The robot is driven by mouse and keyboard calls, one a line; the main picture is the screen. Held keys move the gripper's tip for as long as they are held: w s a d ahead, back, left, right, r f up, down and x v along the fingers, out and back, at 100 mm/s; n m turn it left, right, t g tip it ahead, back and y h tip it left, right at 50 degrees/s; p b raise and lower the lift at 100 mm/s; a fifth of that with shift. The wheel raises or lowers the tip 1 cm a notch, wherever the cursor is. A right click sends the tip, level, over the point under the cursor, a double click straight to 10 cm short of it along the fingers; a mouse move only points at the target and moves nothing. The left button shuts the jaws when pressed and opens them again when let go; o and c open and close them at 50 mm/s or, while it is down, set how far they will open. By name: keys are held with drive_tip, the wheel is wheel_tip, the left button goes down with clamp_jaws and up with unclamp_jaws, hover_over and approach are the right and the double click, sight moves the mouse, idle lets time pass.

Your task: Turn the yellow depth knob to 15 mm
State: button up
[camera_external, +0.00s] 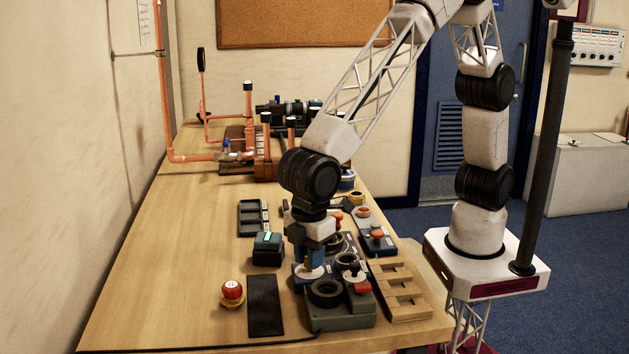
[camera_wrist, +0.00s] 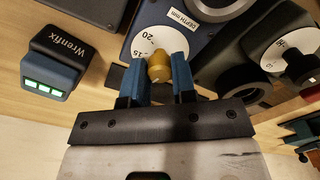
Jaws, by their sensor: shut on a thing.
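In the wrist view the yellow depth knob (camera_wrist: 158,66) sits between the two blue fingers of my gripper (camera_wrist: 160,72), which is shut on it. Behind the knob is a white dial (camera_wrist: 147,43) with the numbers 15 and 20 readable on its left side. A "DEPTH mm" label (camera_wrist: 183,17) is on the blue housing above right. Which number the knob points to cannot be told. In the external view my gripper (camera_external: 312,258) points down over the blue unit, and the white dial rim (camera_external: 309,272) shows beneath it; the knob is hidden.
A dark Wrenfix box (camera_wrist: 62,58) with green lights stands left of my gripper. In the external view a red button (camera_external: 232,290), a black mat (camera_external: 265,306) and a wooden rack (camera_external: 402,290) lie nearby. The table's left side is clear; copper pipes (camera_external: 187,158) stand at the back.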

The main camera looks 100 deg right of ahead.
drive_tip(key=m, duration=0.3)
drive_tip(key=shift+m, duration=0.3)
drive_tip(key=m, duration=0.5)
idle(0.3)
drive_tip(key=o, duration=0.9)
drive_tip(key=shift+o, duration=0.2)
drive_tip(key=shift+r, duration=0.1)
drive_tip(key=shift+r, duration=3.8)
